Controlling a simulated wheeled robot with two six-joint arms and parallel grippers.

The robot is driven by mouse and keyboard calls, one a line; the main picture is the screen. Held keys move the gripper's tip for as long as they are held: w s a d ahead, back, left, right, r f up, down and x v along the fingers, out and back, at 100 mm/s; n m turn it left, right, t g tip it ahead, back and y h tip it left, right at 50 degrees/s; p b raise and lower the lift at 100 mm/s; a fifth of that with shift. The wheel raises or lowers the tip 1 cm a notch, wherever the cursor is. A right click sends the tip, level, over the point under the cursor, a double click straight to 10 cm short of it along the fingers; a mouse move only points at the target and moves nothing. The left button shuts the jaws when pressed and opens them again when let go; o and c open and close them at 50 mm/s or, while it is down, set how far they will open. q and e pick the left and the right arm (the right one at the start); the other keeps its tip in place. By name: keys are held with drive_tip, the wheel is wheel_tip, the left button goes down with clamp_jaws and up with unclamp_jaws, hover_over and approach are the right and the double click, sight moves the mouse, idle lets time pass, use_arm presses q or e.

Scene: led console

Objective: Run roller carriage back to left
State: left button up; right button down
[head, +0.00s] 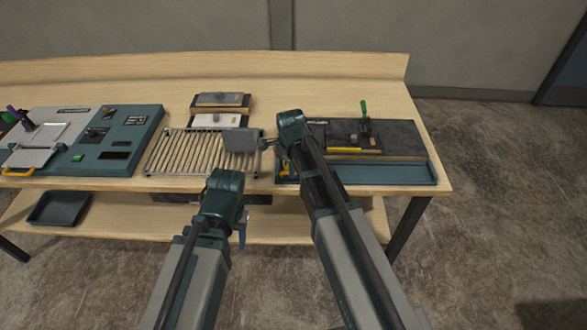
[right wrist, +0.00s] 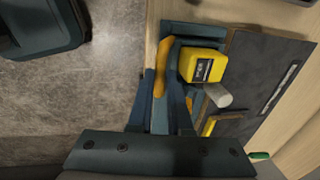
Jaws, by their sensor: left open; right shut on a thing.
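The roller carriage appears to be the yellow block (right wrist: 203,65) with a pale roller (right wrist: 218,95) and an orange handle (right wrist: 160,65) beside it. It sits at the left end of the blue base (head: 390,173), which carries a dark board (head: 400,138). In the head view only a bit of the yellow carriage (head: 284,168) shows beside my right arm. My right gripper (right wrist: 164,98) is shut on the orange handle, its fingers on either side. My left gripper (head: 241,235) is open and empty, in front of the table edge, with its fingertips partly hidden.
A slatted roller rack (head: 180,152) with a grey block (head: 239,140) on its right end lies left of the base. A green-handled clamp (head: 364,115) and a yellow bar (head: 344,150) are on the board. A console (head: 125,140) stands at the left.

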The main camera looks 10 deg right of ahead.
drive_tip(key=c, duration=0.8)
unclamp_jaws()
drive_tip(key=shift+w+a, duration=0.1)
drive_tip(key=shift+a, duration=0.25)
drive_tip(key=shift+c, duration=0.2)
drive_tip(key=shift+d, duration=0.1)
wheel_tip(320, 180, up, 14)
drive_tip(key=s+p, duration=0.2)
drive_tip(key=p, duration=1.1)
drive_tip(key=shift+s+a+f+p, duration=0.2)
drive_tip(key=shift+s+a+p, duration=0.05)
drive_tip(key=shift+s+p, duration=0.05)
drive_tip(key=shift+f, duration=0.1)
